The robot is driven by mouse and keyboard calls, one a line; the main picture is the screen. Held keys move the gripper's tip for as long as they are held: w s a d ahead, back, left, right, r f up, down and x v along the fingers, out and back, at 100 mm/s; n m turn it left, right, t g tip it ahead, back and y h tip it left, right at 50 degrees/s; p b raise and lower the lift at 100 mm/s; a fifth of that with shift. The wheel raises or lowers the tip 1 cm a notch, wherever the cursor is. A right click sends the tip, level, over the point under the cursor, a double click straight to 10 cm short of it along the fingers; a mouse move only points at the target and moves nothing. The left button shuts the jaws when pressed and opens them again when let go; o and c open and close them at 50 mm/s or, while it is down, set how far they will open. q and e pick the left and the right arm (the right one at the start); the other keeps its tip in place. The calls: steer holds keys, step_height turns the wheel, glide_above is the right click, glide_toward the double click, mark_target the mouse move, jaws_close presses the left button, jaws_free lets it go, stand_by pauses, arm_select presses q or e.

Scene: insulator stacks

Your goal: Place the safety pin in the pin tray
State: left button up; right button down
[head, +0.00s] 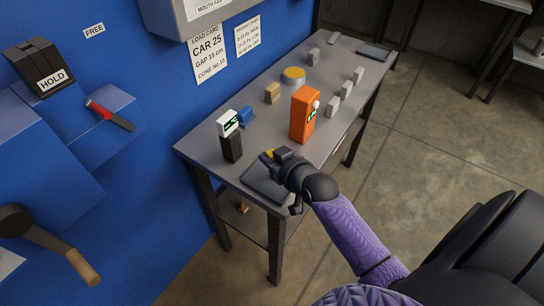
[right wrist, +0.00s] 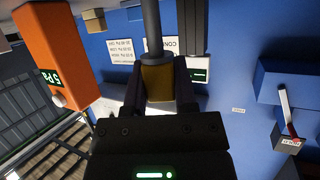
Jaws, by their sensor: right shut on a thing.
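My right gripper (head: 272,157) is above the near end of the grey table, shut on a yellow-ended piece that I take to be the safety pin (head: 268,153). In the right wrist view, its yellow-brown grip (right wrist: 157,82) sits between the two fingers of the gripper (right wrist: 160,92), and a grey rod extends away from it. A flat dark tray (head: 262,184) lies on the table at its near end, just below and partly hidden by my right gripper; I take it to be the pin tray. The pin appears apart from the tray. My left gripper is not in view.
An orange meter (head: 303,115) stands right of the gripper, and a black block with a white display (head: 230,124) stands left. Several small blocks and a yellow round piece (head: 294,74) are farther back. Another dark flat piece (head: 374,52) lies at the far end. The blue wall borders the table.

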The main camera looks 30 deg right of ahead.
steer(key=shift+f, duration=0.15)
steer(key=shift+c, duration=2)
jaws_free()
steer(key=shift+r, duration=0.25)
steer(key=p+v, duration=0.4)
steer(key=v, duration=0.7)
steer(key=s+a+f+g, duration=0.1)
steer(key=s+f+g, duration=0.4)
steer(key=f, duration=0.6)
steer(key=s+a+f+g, duration=0.2)
steer(key=s+f, duration=0.4)
steer(key=f, duration=0.4)
steer(key=s+a+f+n+g, duration=0.1)
steer(key=s+f+g, duration=0.2)
steer(key=s, duration=0.6)
steer(key=s+a+f+n+g, duration=0.1)
steer(key=s+a+f+g, duration=0.1)
steer(key=s+f, duration=0.4)
steer(key=s+g, duration=0.1)
steer(key=s, duration=0.1)
steer(key=shift+s+a+f+n, duration=0.25)
steer(key=shift+s+f+n, duration=0.05)
steer(key=shift+s, duration=0.05)
